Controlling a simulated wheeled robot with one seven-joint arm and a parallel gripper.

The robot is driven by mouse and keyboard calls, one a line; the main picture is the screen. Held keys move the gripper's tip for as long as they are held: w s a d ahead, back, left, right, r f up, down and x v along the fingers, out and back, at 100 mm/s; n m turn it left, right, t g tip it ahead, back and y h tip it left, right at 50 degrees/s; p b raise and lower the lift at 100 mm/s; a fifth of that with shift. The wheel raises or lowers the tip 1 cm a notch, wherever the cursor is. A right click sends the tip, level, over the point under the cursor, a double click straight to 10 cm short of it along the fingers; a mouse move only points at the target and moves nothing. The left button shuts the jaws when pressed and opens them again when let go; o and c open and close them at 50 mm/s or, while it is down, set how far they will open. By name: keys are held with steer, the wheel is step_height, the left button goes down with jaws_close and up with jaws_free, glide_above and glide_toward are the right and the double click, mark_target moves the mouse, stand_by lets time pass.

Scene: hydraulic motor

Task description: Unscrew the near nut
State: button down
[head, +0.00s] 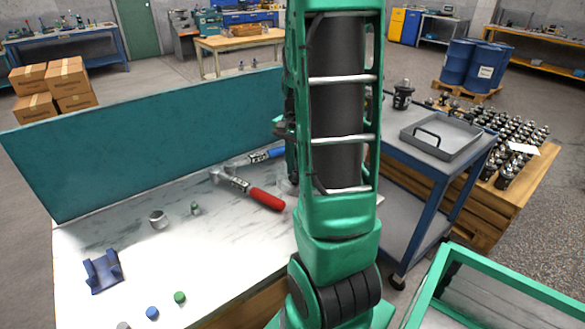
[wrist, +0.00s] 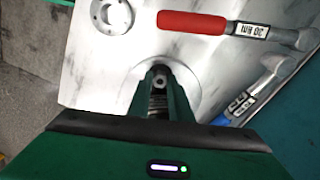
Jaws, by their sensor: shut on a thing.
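In the wrist view my gripper (wrist: 160,76) points down at a pale round part on the bench, its two dark green fingers close together. They are shut on a small grey piece with a round hole, which looks like the nut (wrist: 160,82). A ribbed or threaded section shows just below it between the fingers. The fingers hide most of the nut. I cannot tell from this view whether it is the near one. In the head view my arm hides the gripper, the nut and most of the motor.
A red-handled torque wrench (head: 265,198) and a blue-handled one (head: 262,155) lie beside the work spot. A grey flanged ring (wrist: 112,15) sits nearby. A blue holder (head: 103,272) and small caps (head: 180,297) lie on the left of the bench. A teal panel (head: 150,140) borders the bench.

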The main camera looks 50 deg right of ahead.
steer(key=shift+n, duration=1.4)
steer(key=n, duration=0.4)
steer(key=shift+n, duration=0.3)
steer(key=c, duration=1.9)
jaws_free()
steer(key=shift+o, duration=0.2)
steer(key=m, duration=1)
